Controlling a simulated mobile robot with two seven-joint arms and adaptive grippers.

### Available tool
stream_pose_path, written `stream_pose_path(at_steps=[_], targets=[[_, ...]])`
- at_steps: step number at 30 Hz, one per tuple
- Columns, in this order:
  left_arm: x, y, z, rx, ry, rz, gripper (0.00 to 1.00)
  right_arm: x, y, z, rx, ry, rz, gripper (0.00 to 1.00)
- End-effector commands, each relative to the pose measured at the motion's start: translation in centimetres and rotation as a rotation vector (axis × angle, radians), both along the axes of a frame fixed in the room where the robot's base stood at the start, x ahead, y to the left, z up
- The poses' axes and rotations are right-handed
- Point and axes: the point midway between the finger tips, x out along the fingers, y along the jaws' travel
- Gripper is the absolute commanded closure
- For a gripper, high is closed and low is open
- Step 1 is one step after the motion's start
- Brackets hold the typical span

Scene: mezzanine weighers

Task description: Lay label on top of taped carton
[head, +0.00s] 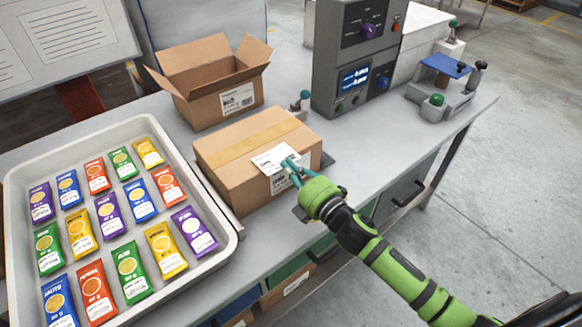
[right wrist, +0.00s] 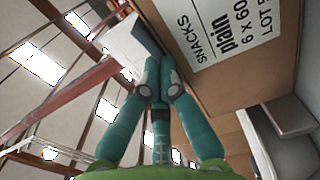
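The taped carton (head: 222,172) stands closed on the bench, with a tan tape strip along its top. It fills the right side of the right wrist view (right wrist: 255,100), where its printed side label reads "SNACKS plain". The white label (head: 271,158) is over the front right part of the carton's top; whether it touches the top I cannot tell. My right gripper (head: 295,170) is at the carton's front right edge, its teal fingertips shut on the label's near edge. The label also shows past the fingertips in the right wrist view (right wrist: 127,42). My left gripper is not in view.
A white tray (head: 226,243) of several coloured packets lies left of the carton. An open empty carton (head: 205,103) stands behind. A grey weigher console (head: 342,75) and a small device with a blue plate (head: 446,67) stand right.

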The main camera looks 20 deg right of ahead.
Motion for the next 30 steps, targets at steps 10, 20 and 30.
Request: stream_pose_path(at_steps=[10, 20, 30], targets=[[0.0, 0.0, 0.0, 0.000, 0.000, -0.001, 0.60, 0.0, 0.0, 0.0, 0.000, 0.000, 0.000, 0.70], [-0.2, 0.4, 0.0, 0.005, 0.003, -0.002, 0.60, 0.0, 0.0, 0.0, 0.000, 0.001, 0.000, 0.67], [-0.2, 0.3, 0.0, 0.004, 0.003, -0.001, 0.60, -3.9, -1.3, -0.2, -0.001, 0.005, -0.001, 0.67]])
